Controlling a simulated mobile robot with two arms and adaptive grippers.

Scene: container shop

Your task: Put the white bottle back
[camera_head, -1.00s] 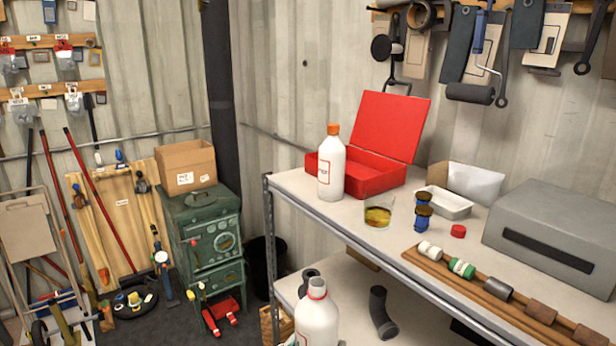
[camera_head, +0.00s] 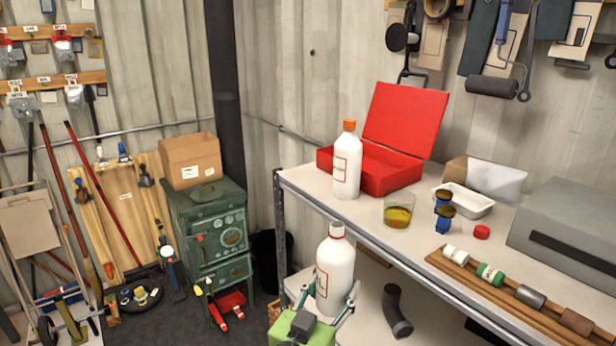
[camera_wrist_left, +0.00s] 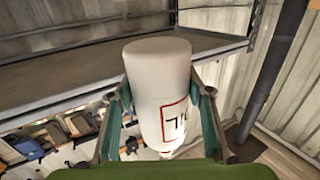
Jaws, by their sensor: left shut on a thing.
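A white bottle (camera_head: 336,268) with a red-outlined label and a pale top with a reddish ring is upright in front of the shelf unit, below the upper shelf's (camera_head: 385,240) surface. My left gripper (camera_head: 326,312), with a green body, is shut on its lower part. In the left wrist view the bottle (camera_wrist_left: 155,75) lies between the two teal fingers (camera_wrist_left: 162,122). A second white bottle (camera_head: 346,168), with an orange cap and a red-outlined label, stands on the upper shelf's left end. My right gripper is not in view.
A red open case (camera_head: 385,170) stands behind the capped bottle. A glass of amber liquid (camera_head: 398,212), blue-and-dark pieces (camera_head: 444,215), a white tray (camera_head: 466,200) and a wooden rack (camera_head: 500,295) occupy the upper shelf. A curved dark pipe (camera_head: 394,310) lies on the lower shelf.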

